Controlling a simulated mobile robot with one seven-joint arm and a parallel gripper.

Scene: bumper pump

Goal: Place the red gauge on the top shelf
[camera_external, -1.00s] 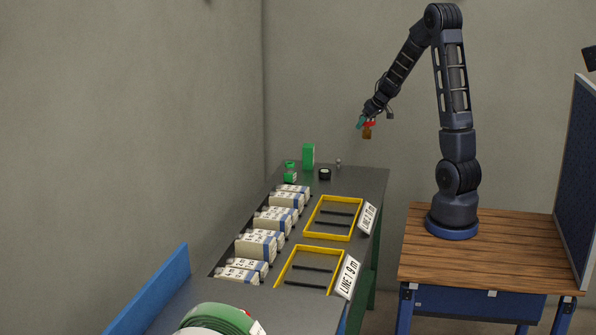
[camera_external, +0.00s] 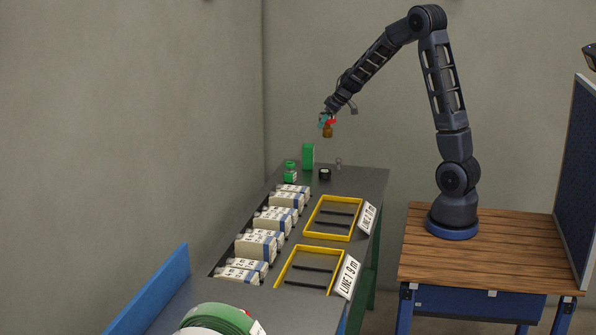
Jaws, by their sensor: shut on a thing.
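My gripper (camera_external: 327,121), with small teal and red parts at its end, is shut on a small brown bottle-like thing (camera_external: 328,131). It holds this thing in the air above the far end of the dark bench (camera_external: 350,185), clear of everything below. I cannot make out a red gauge; the only red near my gripper is a small patch at its tip, too small to identify. No top shelf can be made out in this view.
At the bench's far end stand a green box (camera_external: 308,156), a green-lidded jar (camera_external: 290,172), a black round item (camera_external: 325,174) and a small clear item (camera_external: 338,163). Several white packages (camera_external: 260,244) line the left. Two yellow frames (camera_external: 311,247) with line signs lie on the right.

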